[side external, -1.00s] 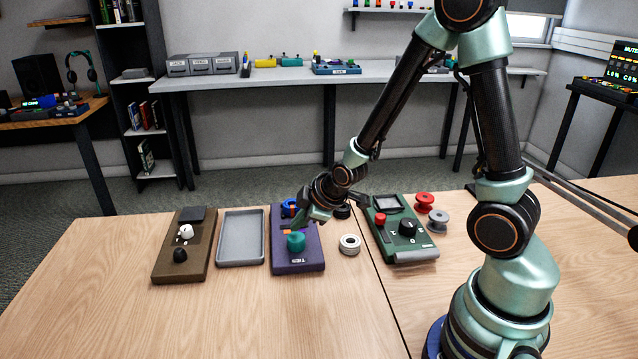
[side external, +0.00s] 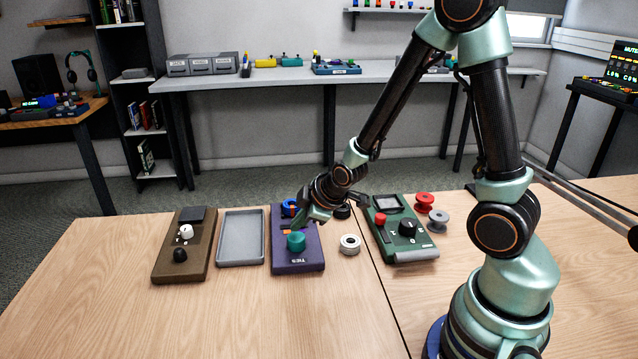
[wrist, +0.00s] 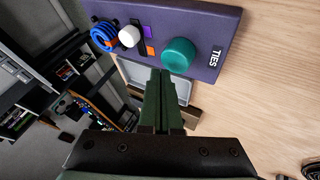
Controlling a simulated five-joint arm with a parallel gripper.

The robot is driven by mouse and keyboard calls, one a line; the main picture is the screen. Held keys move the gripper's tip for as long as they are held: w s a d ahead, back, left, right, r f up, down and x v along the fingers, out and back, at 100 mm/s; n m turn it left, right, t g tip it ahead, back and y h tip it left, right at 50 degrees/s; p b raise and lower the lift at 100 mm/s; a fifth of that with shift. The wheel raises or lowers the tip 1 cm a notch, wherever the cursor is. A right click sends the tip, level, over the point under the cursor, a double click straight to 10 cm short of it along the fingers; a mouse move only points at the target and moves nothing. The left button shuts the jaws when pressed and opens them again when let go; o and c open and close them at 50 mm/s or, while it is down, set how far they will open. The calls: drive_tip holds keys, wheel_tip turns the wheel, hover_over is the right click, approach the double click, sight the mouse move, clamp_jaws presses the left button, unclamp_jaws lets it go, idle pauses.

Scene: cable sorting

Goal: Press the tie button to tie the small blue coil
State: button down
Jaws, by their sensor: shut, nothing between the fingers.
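The purple tie station (side external: 312,263), lettered TIES, lies on the wooden table with its large teal button (side external: 296,242) on top. In the wrist view the teal button (wrist: 179,55) looks round and unobstructed. The small blue coil (wrist: 102,34) sits at the far end of the station beside a white knob (wrist: 130,36); some orange shows against the coil. My gripper (wrist: 161,73) is shut and empty. In the side view my gripper (side external: 301,226) is above the station, close to the teal button; whether it touches cannot be told.
An empty grey tray (side external: 241,261) and a brown device (side external: 170,268) lie left of the station.

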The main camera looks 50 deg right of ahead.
sight(299, 237)
drive_tip(key=shift+f, duration=0.45)
drive_tip(key=shift+f, duration=0.75)
idle(1.1)
drive_tip(key=shift+r, duration=1.2)
drive_tip(key=shift+r, duration=0.1)
drive_tip(key=shift+r, duration=2.4)
